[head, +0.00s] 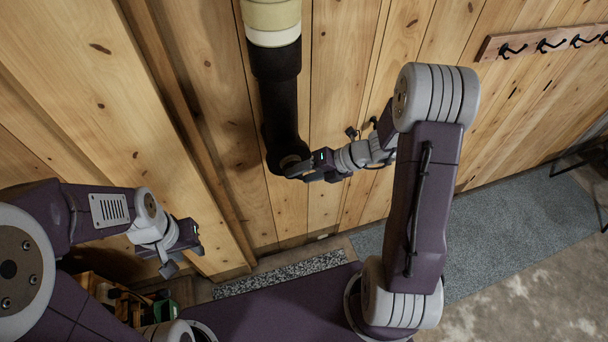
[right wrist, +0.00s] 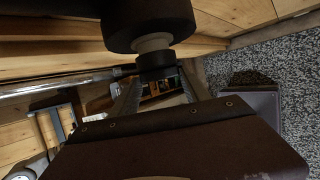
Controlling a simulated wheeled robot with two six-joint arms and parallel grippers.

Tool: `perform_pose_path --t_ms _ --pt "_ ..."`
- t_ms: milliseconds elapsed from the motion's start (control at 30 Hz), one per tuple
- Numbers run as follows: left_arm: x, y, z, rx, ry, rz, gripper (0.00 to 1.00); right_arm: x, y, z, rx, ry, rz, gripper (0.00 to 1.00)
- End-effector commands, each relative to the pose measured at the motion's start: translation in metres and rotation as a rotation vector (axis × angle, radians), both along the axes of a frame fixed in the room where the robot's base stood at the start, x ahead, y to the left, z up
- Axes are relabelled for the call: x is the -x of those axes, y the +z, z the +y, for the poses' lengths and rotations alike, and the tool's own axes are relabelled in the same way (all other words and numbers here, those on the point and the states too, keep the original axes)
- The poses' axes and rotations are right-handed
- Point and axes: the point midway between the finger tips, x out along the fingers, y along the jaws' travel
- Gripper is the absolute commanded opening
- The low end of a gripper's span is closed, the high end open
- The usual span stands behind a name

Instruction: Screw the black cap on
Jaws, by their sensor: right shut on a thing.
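A thick pipe (head: 280,95) with a black lower part and pale bands at the top runs down the plank wall. In the right wrist view its dark end (right wrist: 147,22) shows with a narrower pale neck (right wrist: 152,42) below it. The black cap (right wrist: 157,61) sits right under this neck, in line with it; I cannot tell how far the two overlap. My right gripper (head: 293,170) is at the pipe's lower end, and its fingers (right wrist: 162,85) are shut on the cap. My left gripper (head: 184,252) is apart from the pipe at lower left, its fingers spread and empty.
A rack with black hooks (head: 545,42) is on the wall at upper right. A blue-grey rug (head: 520,225) and a speckled mat (head: 285,273) lie on the floor. A green item (head: 163,308) is low at the left. Open floor is at lower right.

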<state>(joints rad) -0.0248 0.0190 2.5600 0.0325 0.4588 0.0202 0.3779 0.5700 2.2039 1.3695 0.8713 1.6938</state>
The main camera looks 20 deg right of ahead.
Motion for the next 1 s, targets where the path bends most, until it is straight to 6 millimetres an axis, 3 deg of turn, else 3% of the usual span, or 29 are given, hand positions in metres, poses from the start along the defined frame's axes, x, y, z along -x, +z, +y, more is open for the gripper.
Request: perform_pose_path --t_ms 633,667,733,1000 --pt "0.0 0.007 0.0 0.0 0.0 0.0 0.36 -0.015 0.0 0.001 0.0 0.0 -0.001 0.16" --pt "0.0 0.006 0.0 0.0 0.0 0.0 0.36 -0.015 0.0 0.001 0.0 0.0 -0.001 0.57" --pt "0.0 0.006 0.0 0.0 0.0 0.0 0.36 -0.015 0.0 0.001 0.0 0.0 -0.001 0.76" --pt "0.0 0.006 0.0 0.0 0.0 0.0 0.36 -0.014 0.0 0.001 0.0 0.0 0.0 0.8"
